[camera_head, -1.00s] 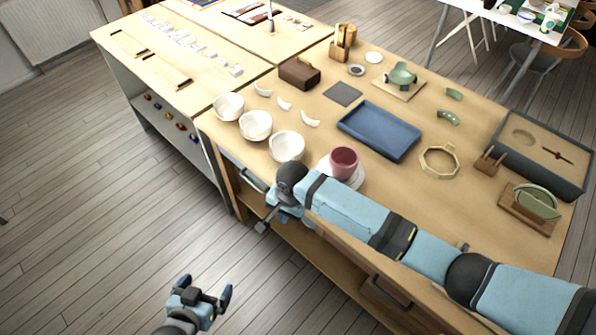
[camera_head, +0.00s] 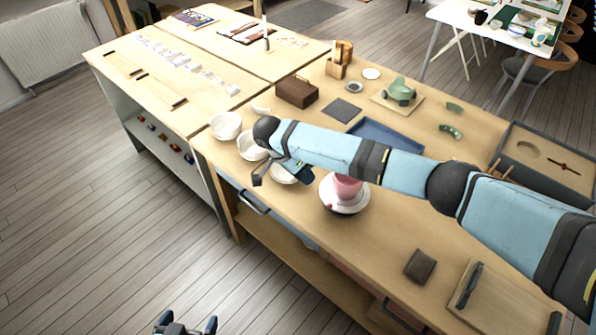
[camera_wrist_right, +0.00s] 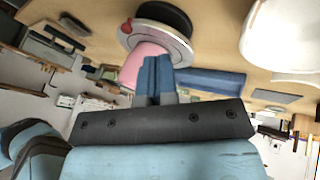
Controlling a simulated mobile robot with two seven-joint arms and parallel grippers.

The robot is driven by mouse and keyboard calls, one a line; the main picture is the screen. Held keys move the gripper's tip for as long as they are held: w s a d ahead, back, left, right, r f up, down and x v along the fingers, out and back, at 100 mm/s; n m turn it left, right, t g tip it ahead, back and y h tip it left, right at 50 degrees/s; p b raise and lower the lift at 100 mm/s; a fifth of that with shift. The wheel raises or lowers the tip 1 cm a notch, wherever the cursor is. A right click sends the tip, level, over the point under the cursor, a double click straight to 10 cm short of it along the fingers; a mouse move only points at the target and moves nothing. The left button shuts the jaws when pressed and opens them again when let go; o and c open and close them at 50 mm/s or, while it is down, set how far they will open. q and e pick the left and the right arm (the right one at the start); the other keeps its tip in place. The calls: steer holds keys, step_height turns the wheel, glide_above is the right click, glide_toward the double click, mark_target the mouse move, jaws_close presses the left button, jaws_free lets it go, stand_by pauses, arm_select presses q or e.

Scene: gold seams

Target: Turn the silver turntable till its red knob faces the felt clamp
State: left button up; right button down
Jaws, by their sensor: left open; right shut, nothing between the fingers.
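The silver turntable (camera_head: 350,206) stands near the table's front edge with a pink cup (camera_head: 348,188) on it. In the right wrist view, which is upside down, the turntable (camera_wrist_right: 181,50) has a dark base and its red knob (camera_wrist_right: 126,26) sits at the left of the rim. My right gripper (camera_head: 284,168) is shut and empty, left of the turntable over the white bowls; its fingers (camera_wrist_right: 157,75) overlap the cup in the wrist view. A wooden board with grey upright pieces (camera_head: 468,284) at the front right may be the felt clamp. My left gripper (camera_head: 186,328) is open above the floor, partly cut off.
White bowls (camera_head: 225,126) line the table's left edge. A dark block (camera_head: 420,265) lies right of the turntable. A blue tray (camera_head: 388,131) is partly hidden behind my right arm, which crosses the table. Bare wood lies between the turntable and the dark block.

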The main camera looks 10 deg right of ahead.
mark_target(328, 203)
steer(key=x, duration=0.3)
steer(key=shift+s+d+f, duration=0.1)
steer(key=shift+d+f, duration=0.15)
steer(key=shift+f, duration=0.05)
steer(key=shift+s+d+f+p, duration=0.1)
steer(key=shift+s+d+p, duration=0.2)
steer(key=shift+s, duration=0.25)
steer(key=shift+s+d+f+p, duration=0.15)
steer(key=shift+s+d+p, duration=0.15)
steer(key=shift+s, duration=0.25)
arm_select(q)
steer(key=shift+r, duration=0.35)
arm_select(e)
steer(key=shift+s+d+f, duration=0.2)
steer(key=shift+s+f, duration=0.05)
steer(key=shift+s, duration=0.35)
arm_select(q)
steer(key=shift+s+f, duration=0.1)
